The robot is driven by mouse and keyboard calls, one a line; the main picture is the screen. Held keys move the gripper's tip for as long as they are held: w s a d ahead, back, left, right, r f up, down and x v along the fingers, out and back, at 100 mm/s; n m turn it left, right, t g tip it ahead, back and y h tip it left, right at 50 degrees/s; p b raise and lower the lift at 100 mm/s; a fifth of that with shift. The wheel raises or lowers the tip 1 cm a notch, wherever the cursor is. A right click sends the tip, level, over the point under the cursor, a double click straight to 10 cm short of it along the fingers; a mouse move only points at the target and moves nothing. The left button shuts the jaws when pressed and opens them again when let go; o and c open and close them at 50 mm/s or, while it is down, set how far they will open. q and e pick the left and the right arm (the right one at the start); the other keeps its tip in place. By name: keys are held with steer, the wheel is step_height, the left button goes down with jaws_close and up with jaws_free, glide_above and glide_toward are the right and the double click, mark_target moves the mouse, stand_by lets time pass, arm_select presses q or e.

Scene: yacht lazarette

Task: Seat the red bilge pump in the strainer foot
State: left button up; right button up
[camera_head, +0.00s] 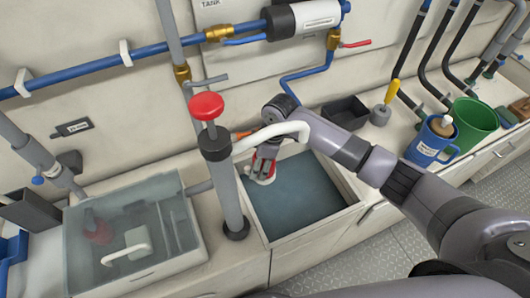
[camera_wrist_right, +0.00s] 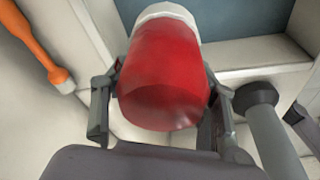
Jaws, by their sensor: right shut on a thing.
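The red bilge pump (camera_wrist_right: 165,75) is a red, rounded cylinder in the right wrist view. A white ring-like part (camera_wrist_right: 166,14) shows at its far end; I cannot tell whether this is part of the pump or the strainer foot. My right gripper (camera_wrist_right: 160,95) is shut on the pump, a finger on each side. In the head view, my right gripper (camera_head: 266,158) is over the left end of the open blue-grey well (camera_head: 297,200), partly behind a white curved spout. I cannot pick out the strainer foot for sure. My left gripper is not in view.
A grey column pump with a red knob (camera_head: 206,106) stands just left of the well. A clear-covered box (camera_head: 135,235) is farther left. A black tray (camera_head: 345,112), blue mug (camera_head: 432,143) and green bucket (camera_head: 474,122) are right. An orange-handled tool (camera_wrist_right: 35,45) lies near.

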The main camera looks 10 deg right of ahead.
steer(key=shift+d+f, duration=0.1)
steer(key=shift+f, duration=0.15)
steer(key=shift+f+b, duration=0.4)
steer(key=shift+b, duration=0.25)
steer(key=shift+f+b, duration=0.55)
steer(key=shift+d+b+x, duration=0.25)
steer(key=shift+b+x, duration=0.75)
steer(key=shift+b, duration=0.1)
steer(key=shift+d+b+x, duration=0.2)
steer(key=shift+b+x, duration=0.8)
steer(key=shift+b, duration=0.1)
steer(key=shift+d+b+x, duration=0.25)
steer(key=shift+b+x, duration=0.75)
steer(key=shift+b, duration=0.1)
steer(key=shift+s+f+p, duration=0.15)
steer(key=shift+s+p, duration=0.1)
steer(key=shift+p, duration=0.6)
steer(key=shift+d+b+x, duration=0.15)
steer(key=shift+b+x, duration=0.15)
steer(key=shift+x, duration=0.35)
steer(key=shift+d+b+x, duration=0.15)
steer(key=shift+b+x, duration=0.15)
steer(key=shift+x, duration=0.4)
steer(key=o, duration=1.6)
steer(key=shift+s, duration=0.1)
steer(key=shift+c, duration=0.2)
steer(key=shift+f, duration=0.1)
steer(key=v, duration=1.2)
